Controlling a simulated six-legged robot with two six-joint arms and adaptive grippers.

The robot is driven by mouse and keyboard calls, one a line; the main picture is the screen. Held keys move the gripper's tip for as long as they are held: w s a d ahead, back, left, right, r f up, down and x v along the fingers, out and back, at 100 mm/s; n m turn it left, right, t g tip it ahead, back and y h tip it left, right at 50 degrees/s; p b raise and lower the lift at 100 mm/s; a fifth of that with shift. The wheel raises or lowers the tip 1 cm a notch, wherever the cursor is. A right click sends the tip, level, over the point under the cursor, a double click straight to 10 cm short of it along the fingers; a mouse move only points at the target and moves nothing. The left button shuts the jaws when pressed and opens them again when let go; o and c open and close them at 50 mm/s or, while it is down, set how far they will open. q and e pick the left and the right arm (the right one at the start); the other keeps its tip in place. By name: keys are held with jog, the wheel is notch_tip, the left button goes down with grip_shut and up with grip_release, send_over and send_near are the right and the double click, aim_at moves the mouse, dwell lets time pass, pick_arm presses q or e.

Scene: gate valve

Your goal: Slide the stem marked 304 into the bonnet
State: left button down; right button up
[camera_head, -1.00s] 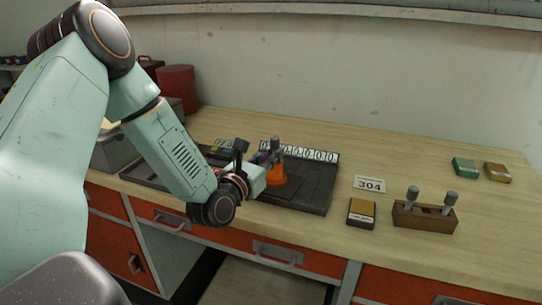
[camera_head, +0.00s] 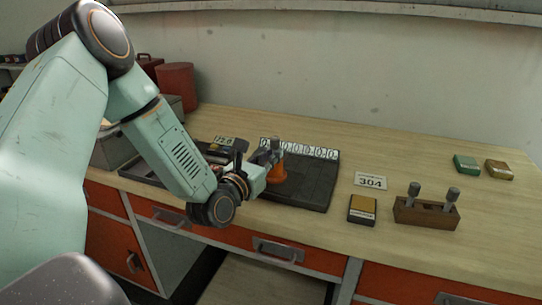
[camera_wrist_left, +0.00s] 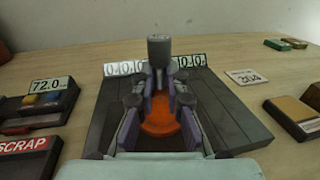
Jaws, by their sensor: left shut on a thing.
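My left gripper (camera_head: 268,156) is over the dark mat and shut on a grey stem (camera_head: 276,145), whose knurled top also shows in the left wrist view (camera_wrist_left: 158,50). The stem stands upright between the fingers. The orange bonnet (camera_head: 277,175) is directly below, on the mat, and shows between the fingers in the left wrist view (camera_wrist_left: 160,118). The fingers hide the stem's lower end, so I cannot tell how far it is in the bonnet. A card marked 304 (camera_head: 371,181) lies right of the mat. My right gripper is not in view.
A wooden rack (camera_head: 425,212) holds two grey stems at the right. A black and yellow box (camera_head: 362,210) lies beside it. The dark mat (camera_head: 315,185) has a row of zero tags behind it. A SCRAP sign (camera_wrist_left: 25,147) and a 72.0 display (camera_wrist_left: 50,85) are at left.

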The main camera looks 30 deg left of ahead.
pick_arm(q)
jog(key=shift+f, duration=0.3)
dwell(0.6)
jog(key=c, duration=1.3)
grip_release()
jog(key=shift+s+d, duration=0.1)
jog(key=shift+f, duration=0.1)
jog(key=shift+s, duration=0.1)
jog(key=shift+s, duration=0.3)
jog(key=s, duration=0.5)
jog(key=shift+s, duration=0.25)
jog(key=shift+s+d, duration=0.1)
jog(key=shift+s, duration=0.1)
jog(key=shift+s, duration=0.1)
